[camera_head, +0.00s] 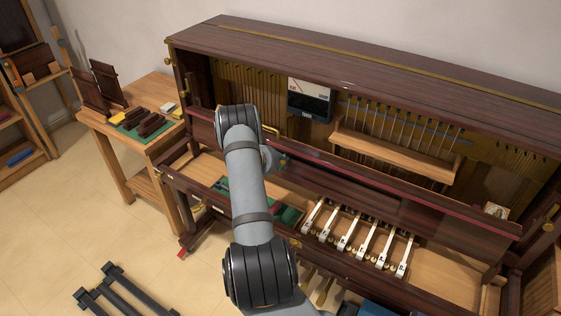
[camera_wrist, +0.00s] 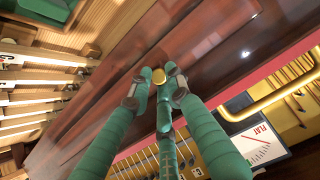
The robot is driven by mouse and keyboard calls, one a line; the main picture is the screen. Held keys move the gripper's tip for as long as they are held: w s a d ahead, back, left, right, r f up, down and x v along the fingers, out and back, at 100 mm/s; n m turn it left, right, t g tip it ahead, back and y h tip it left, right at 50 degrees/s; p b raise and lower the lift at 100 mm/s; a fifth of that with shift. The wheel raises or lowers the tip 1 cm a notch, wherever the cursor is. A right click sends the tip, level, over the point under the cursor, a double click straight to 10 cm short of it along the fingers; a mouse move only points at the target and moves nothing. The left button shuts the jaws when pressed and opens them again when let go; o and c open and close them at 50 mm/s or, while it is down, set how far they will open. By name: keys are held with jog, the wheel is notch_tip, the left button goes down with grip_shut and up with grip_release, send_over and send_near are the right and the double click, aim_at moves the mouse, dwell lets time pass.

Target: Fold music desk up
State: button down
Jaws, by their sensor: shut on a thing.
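The music desk seems to be the glossy dark red-brown wood panel (camera_wrist: 215,50) that crosses the wrist view. A small round brass knob (camera_wrist: 159,76) shows against it. My gripper (camera_wrist: 158,80) has green wrapped fingers, and their tips close in around this knob. The fingers look shut on the knob, though the exact contact is partly hidden. In the head view my arm reaches over the left half of the open piano, and the gripper and knob are hidden behind the arm.
A tuning meter (camera_head: 310,100) stands in the open upper case. Several white keys (camera_head: 358,240) sit in the key bed. A wooden hammer rail (camera_head: 395,150) crosses the case. A side table (camera_head: 140,130) with tools stands left. A dark stand (camera_head: 120,290) lies on the floor.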

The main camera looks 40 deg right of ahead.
jog(key=shift+d, duration=0.1)
jog(key=c, duration=1.7)
grip_release()
jog(key=shift+o, duration=0.4)
jog(key=shift+r, duration=0.1)
jog(key=v, duration=1.2)
jog(key=x, duration=1.2)
jog(key=shift+f, duration=0.35)
jog(key=shift+r+b, duration=0.15)
jog(key=shift+b, duration=0.2)
